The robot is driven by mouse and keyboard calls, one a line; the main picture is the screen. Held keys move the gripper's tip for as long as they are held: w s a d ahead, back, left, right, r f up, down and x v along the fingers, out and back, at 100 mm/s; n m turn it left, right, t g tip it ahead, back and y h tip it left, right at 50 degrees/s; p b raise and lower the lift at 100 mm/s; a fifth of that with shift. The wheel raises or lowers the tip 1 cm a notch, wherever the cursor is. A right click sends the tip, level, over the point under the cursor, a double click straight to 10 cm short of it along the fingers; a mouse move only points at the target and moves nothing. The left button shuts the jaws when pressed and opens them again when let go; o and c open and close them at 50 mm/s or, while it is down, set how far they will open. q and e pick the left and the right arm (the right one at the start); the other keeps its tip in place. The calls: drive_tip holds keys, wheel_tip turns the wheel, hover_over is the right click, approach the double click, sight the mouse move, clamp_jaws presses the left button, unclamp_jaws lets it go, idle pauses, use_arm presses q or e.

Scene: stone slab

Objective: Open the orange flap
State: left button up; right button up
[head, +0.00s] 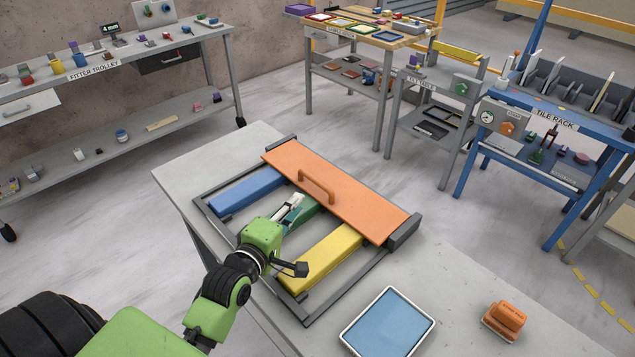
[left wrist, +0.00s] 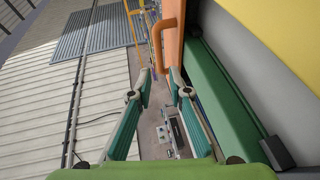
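The orange flap (head: 345,192) is a wide board lying across the far part of a dark grey frame (head: 307,318) on the stone slab. Its arched orange handle (head: 317,186) stands up from its top and also shows in the left wrist view (left wrist: 166,36). My left gripper (head: 298,201) is over the frame, just on the near side of the flap and handle. In the left wrist view, its two fingers (left wrist: 160,78) are apart with nothing between them, and the handle shows beyond the tips. My right gripper is not in view.
Blue (head: 246,191), green (head: 304,212) and yellow (head: 330,255) bars run from under the flap toward the near side. A blue tray (head: 388,322) and an orange block (head: 505,319) lie at the slab's front right. Workbenches stand behind, across open floor.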

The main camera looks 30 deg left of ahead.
sight(316, 179)
use_arm(q)
drive_tip(key=w, duration=0.3)
drive_tip(key=w+f+p, duration=0.1)
drive_tip(key=w, duration=0.6)
drive_tip(key=shift+w+a+f, duration=0.2)
drive_tip(key=shift+a+f, duration=0.05)
drive_tip(key=shift+a, duration=0.1)
drive_tip(key=shift+w+f, duration=0.25)
drive_tip(key=shift+w, duration=0.75)
clamp_jaws()
